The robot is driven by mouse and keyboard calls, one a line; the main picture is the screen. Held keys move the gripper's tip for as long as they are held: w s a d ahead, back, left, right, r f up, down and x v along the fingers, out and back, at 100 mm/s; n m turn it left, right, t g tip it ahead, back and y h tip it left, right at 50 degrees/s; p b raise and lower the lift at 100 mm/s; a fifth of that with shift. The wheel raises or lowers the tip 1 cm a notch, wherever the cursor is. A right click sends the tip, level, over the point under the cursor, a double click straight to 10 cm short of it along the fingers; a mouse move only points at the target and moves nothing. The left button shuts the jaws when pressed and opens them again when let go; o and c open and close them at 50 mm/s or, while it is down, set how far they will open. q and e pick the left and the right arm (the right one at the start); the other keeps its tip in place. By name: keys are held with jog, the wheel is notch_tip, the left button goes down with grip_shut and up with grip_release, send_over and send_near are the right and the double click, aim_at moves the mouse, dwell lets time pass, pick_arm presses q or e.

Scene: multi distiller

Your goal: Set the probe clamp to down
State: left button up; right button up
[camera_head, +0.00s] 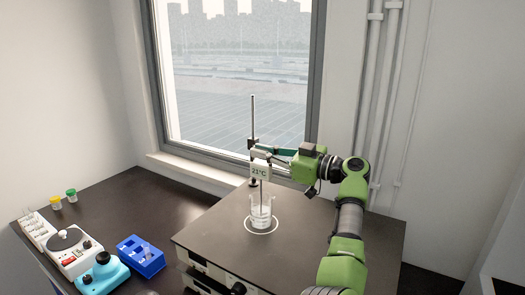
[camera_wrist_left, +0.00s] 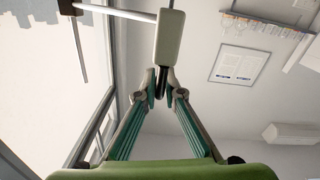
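A thin probe runs down into the beaker. My left gripper (camera_head: 268,150) is at the clamp's height. In the left wrist view, the pale clamp block (camera_wrist_left: 169,38) is straight ahead, and the fingertips (camera_wrist_left: 162,88) close in on both sides of a dark piece below it. They appear shut on that piece; exact contact is hard to see. My right gripper is out of view.
The beaker stands inside a white ring on the dark hotplate top (camera_head: 205,240). A blue rack (camera_head: 141,256), a teal device (camera_head: 103,273) and a white device (camera_head: 75,250) stand on the left bench (camera_head: 130,200). A window is behind the stand.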

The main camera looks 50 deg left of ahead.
pick_arm(q)
jog(key=shift+o, duration=1.3)
jog(key=shift+f, duration=0.3)
jog(key=shift+w+r, duration=0.1)
jog(key=shift+r, duration=0.05)
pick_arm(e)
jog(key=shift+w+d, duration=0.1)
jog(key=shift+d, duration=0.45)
pick_arm(q)
jog(key=shift+d, duration=0.1)
jog(key=v, duration=1.2)
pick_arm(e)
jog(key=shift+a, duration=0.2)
